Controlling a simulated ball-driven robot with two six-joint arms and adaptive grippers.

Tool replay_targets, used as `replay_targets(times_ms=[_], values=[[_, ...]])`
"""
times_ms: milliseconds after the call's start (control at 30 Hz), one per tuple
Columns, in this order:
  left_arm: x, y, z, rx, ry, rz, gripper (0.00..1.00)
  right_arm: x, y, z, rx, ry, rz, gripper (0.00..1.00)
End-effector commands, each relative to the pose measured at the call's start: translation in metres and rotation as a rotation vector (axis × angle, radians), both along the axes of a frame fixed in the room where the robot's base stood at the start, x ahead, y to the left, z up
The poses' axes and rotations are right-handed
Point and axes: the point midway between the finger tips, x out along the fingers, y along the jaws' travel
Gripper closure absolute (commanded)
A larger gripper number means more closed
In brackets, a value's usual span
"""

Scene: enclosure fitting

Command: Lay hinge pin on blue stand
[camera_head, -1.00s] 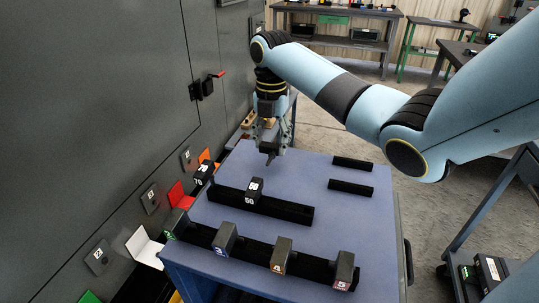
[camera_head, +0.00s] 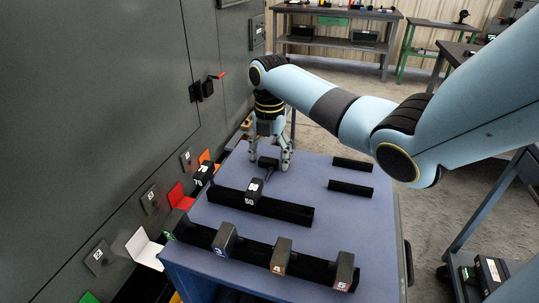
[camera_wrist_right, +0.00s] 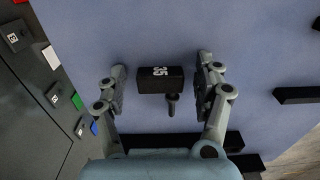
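A black block marked 35 with a short dark round peg, which looks like the hinge pin (camera_wrist_right: 160,80), lies on the blue-grey tabletop. It also shows in the head view (camera_head: 267,163). My right gripper (camera_wrist_right: 161,90) is open, pointing down around it. One finger is on each side, with a visible gap to the block on both sides. It also shows low over the table in the head view (camera_head: 271,165). A small blue patch (camera_wrist_right: 94,128) at the panel edge in the right wrist view may be the blue stand. My left gripper is not in view.
A black rail (camera_head: 285,208) and a block marked 50 (camera_head: 254,190) are close in front. Several numbered blocks sit along a front rail (camera_head: 255,250). Red (camera_head: 178,197), white (camera_head: 143,247) and orange (camera_head: 204,157) stands line the grey cabinet. Two black bars (camera_head: 351,188) lie right.

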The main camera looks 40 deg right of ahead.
Motion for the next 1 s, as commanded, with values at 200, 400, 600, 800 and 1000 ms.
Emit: replay_targets(times_ms=[200,400,600,800,1000], values=[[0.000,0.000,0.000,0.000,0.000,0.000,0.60,0.000,0.000,0.000,0.000,0.000,0.000,0.30],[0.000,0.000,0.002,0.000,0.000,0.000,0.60,0.001,0.000,0.019,-0.001,-0.003,0.001,0.30],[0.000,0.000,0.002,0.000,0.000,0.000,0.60,0.002,-0.001,0.064,-0.002,-0.005,0.001,0.30],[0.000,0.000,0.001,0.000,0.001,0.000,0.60,0.001,-0.001,0.103,-0.001,-0.002,0.000,0.30],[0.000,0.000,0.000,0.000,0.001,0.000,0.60,0.000,0.000,0.121,0.000,-0.001,-0.001,0.30]])
